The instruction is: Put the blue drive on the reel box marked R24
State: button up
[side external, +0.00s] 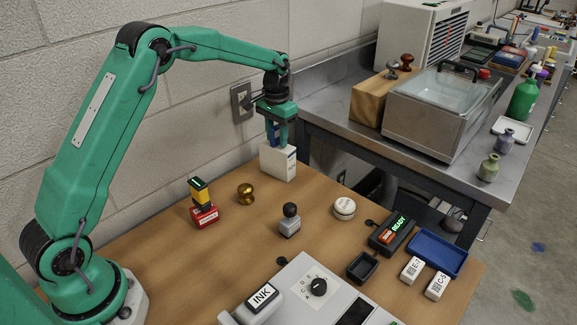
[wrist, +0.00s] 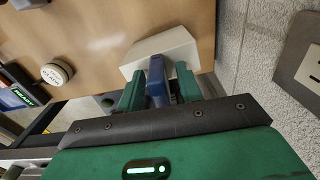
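The blue drive (side external: 272,135) is upright between the fingers of my gripper (side external: 277,133). In the wrist view the blue drive (wrist: 157,84) has a green finger close on each side, and my gripper (wrist: 159,88) looks shut on it. Directly below is a white box (side external: 277,163), near the wall at the table's back edge. The drive's lower end is at or just above the box's top; I cannot tell if they touch. The white box also shows in the wrist view (wrist: 165,47). A dark marking on its side is too small to read.
A red box (side external: 205,216) carries a yellow and black drive (side external: 199,192). Near it stand a brass knob (side external: 245,193) and a black-knobbed stamp (side external: 289,220). A round white tin (side external: 344,208) lies farther right. The metal bench (side external: 440,165) stands close to my gripper's right.

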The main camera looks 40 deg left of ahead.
aim_at(275, 127)
jog(key=shift+r, duration=0.1)
notch_tip(275, 127, up, 12)
jog(key=shift+r, duration=0.1)
dwell(0.9)
dwell(0.5)
jog(key=s+d+r+t, duration=0.2)
jog(key=s+r, duration=0.2)
jog(key=s, duration=0.5)
jog(key=s+d+r+t, duration=0.1)
jog(key=s+d+r, duration=0.25)
jog(key=s, duration=0.55)
jog(key=s+f+t, duration=0.1)
jog(key=s+f, duration=0.1)
jog(key=s, duration=0.5)
jog(key=s+d+f+t, duration=0.1)
jog(key=s+f, duration=0.2)
jog(key=s, duration=0.5)
jog(key=shift+s+d+f+t, duration=0.25)
jog(key=shift+s+f+t, duration=0.05)
jog(key=shift+f, duration=0.05)
